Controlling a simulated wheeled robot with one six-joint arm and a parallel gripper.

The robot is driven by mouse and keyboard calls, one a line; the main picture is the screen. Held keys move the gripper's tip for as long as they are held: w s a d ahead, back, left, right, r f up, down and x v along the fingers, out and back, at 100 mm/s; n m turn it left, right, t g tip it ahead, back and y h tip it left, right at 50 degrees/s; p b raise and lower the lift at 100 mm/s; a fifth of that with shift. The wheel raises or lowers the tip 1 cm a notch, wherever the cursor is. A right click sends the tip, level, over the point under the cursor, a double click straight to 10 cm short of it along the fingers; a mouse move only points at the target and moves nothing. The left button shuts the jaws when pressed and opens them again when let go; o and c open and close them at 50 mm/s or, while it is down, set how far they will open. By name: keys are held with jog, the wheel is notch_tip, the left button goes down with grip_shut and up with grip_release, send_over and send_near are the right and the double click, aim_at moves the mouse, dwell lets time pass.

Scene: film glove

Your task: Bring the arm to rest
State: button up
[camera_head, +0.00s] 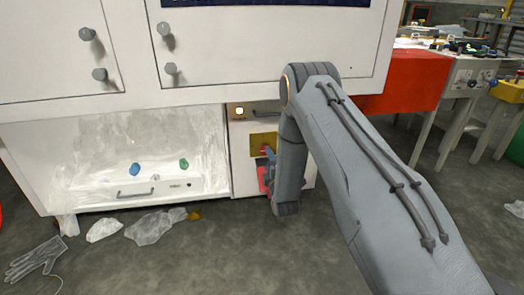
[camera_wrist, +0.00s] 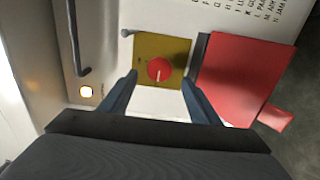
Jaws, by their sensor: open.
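My arm reaches forward across the right half of the head view and bends down toward the lower front of a white cabinet. My gripper (camera_wrist: 160,100) is open in the wrist view, its two dark blue fingers apart with nothing held between them. Between and beyond the fingers is a red round knob (camera_wrist: 159,69) on a yellow-brown plate (camera_wrist: 175,48). I cannot tell how far the fingertips are from the plate. In the head view the arm hides much of the gripper, and the plate (camera_head: 262,139) shows just left of the arm.
A dark handle (camera_wrist: 74,35) and a lit lamp (camera_wrist: 86,91) are left. The white cabinet (camera_head: 240,65) overhangs above. A glove (camera_head: 35,260) and clear film (camera_head: 155,226) lie on the floor.

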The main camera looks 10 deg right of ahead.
jog(key=s+a+r+m+g+y, duration=0.2)
jog(key=a+r+m+g, duration=0.15)
jog(key=a+r, duration=0.55)
jog(key=s+a+r+m+g+y, duration=0.1)
jog(key=s+a+r+m+g, duration=0.35)
jog(key=s+a, duration=0.9)
jog(key=s+d+r+m+g+h, duration=0.1)
jog(key=s+r+g, duration=0.2)
jog(key=s, duration=1)
jog(key=s+r+m+g, duration=0.2)
jog(key=s+r+g, duration=0.15)
jog(key=s, duration=0.95)
jog(key=s+d+r+m+g+h, duration=0.15)
jog(key=s+g, duration=0.25)
jog(key=s, duration=0.9)
jog(key=d+r+m+p, duration=0.2)
jog(key=d+r+p, duration=0.8)
jog(key=r+p, duration=0.3)
jog(key=d+r+m+p, duration=0.3)
jog(key=d+r+p, duration=0.7)
jog(key=p, duration=0.9)
notch_tip(320, 180, up, 4)
jog(key=shift+f+m, duration=0.2)
jog(key=shift+m, duration=0.15)
